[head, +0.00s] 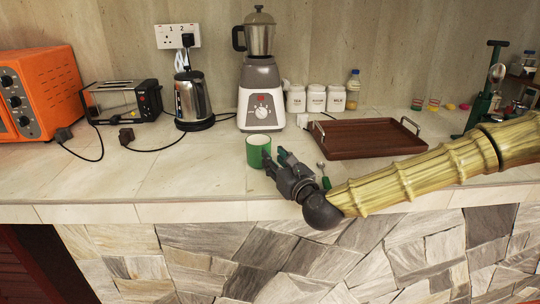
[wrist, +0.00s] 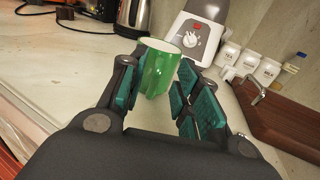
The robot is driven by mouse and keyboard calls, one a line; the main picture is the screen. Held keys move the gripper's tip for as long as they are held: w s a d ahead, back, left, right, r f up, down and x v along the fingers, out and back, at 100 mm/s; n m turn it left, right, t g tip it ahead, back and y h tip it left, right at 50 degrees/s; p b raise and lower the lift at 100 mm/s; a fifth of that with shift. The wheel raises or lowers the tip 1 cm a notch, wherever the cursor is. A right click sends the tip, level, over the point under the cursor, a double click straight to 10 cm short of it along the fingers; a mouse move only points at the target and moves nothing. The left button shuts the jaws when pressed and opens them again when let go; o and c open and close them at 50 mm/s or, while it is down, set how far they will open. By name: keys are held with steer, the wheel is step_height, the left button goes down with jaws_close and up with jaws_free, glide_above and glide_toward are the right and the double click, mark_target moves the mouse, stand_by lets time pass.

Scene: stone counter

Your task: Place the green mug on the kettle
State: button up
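The green mug (head: 259,151) with a pale inside stands upright on the stone counter, in front of the blender. In the wrist view the mug (wrist: 159,70) shows between and beyond the fingertips. My gripper (head: 274,160) is open, its teal-padded fingers pointing at the mug from the front right; in the wrist view the gripper (wrist: 157,92) has nothing clearly clamped in it. I cannot tell whether a finger touches the mug. The kettle (head: 192,98), silver and black, stands upright at the back left below the wall socket; its lower part (wrist: 132,14) shows in the wrist view.
A blender (head: 261,85) stands behind the mug. A brown tray (head: 365,139) and white jars (head: 316,98) are to the right. A toaster (head: 122,101) and orange oven (head: 40,90) are left. Black cords lie around the kettle. Counter left of the mug (head: 200,165) is clear.

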steer(key=v, duration=0.8)
